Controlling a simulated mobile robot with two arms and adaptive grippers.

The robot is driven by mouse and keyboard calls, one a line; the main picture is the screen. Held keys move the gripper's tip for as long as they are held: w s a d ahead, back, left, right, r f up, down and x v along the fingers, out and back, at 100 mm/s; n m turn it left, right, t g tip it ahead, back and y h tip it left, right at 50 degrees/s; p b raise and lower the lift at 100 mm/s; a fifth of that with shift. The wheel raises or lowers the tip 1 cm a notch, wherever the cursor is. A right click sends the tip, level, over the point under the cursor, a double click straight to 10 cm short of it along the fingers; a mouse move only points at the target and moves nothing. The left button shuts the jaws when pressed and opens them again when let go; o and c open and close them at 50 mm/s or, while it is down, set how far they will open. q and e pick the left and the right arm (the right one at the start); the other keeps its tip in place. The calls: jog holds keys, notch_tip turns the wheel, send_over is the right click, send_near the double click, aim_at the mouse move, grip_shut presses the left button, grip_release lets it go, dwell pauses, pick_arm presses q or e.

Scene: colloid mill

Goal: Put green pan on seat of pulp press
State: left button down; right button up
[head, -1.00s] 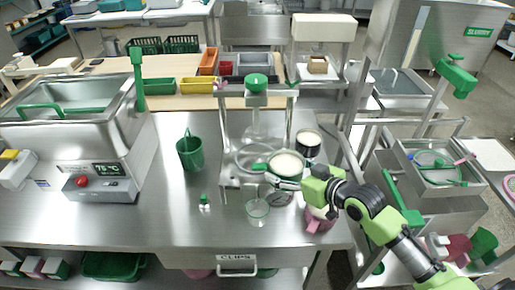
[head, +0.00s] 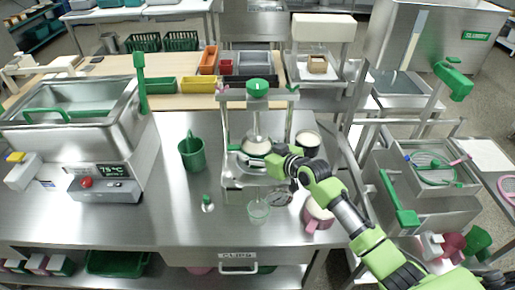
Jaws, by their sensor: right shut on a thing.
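The pulp press (head: 224,130) is a steel frame with a green knob on top, standing on the right half of the steel bench. Its plunger shaft comes down in the middle. The green pan (head: 257,148), with pale contents, is inside the frame under the plunger, over the seat (head: 235,182). I cannot tell whether it rests on the seat. My right gripper (head: 272,160) reaches in from the right and is shut on the pan, hiding its right side. My left gripper is not in view.
A dark-sided pot (head: 307,141) stands right of the press, and a pink-handled pot (head: 319,214) in front of it. A clear beaker (head: 258,211) and a small green-topped bottle (head: 207,204) stand in front. A green bucket (head: 192,152) is to the left.

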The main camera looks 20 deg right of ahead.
jog(key=shift+r, duration=0.2)
jog(key=shift+d, duration=0.1)
jog(key=shift+f, duration=0.2)
jog(key=o, duration=1.4)
jog(key=shift+c, duration=0.2)
jog(key=shift+s, duration=0.1)
jog(key=shift+r, duration=0.15)
jog(key=b+v, duration=0.1)
jog(key=v, duration=1.1)
